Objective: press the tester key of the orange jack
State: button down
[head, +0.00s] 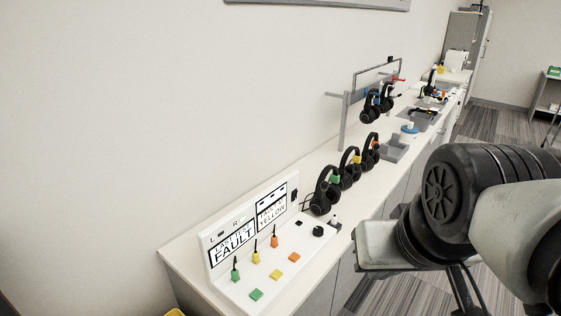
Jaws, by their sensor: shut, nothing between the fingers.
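The white tester (222,246) stands at the near end of the long counter, in the lower middle of the head view. The orange jack (274,241) stands behind the orange key, with a dark stem pointing up. Nothing covers the orange key. My arm (470,195) fills the right side, apart from the tester and right of it. The fingers of my gripper cannot be made out.
The tester's displays read FAULT (233,245) and YELLOW (271,217). A black knob (318,231) sits at its far end. Several black headsets (325,191) stand farther along the counter (185,250), before a rack (344,121). A wall runs behind; floor (508,118) shows at right.

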aim_at(295, 257)
jog(key=u, duration=0.3)
jog(key=k+j, duration=0.15)
jog(key=k, duration=0.3)
jog(key=u, duration=1.35)
jog(key=i+l, duration=0.1)
jog(key=l, duration=0.45)
jog(key=i+l, duration=0.1)
jog(key=l, duration=1.05)
jog(key=i, duration=0.05)
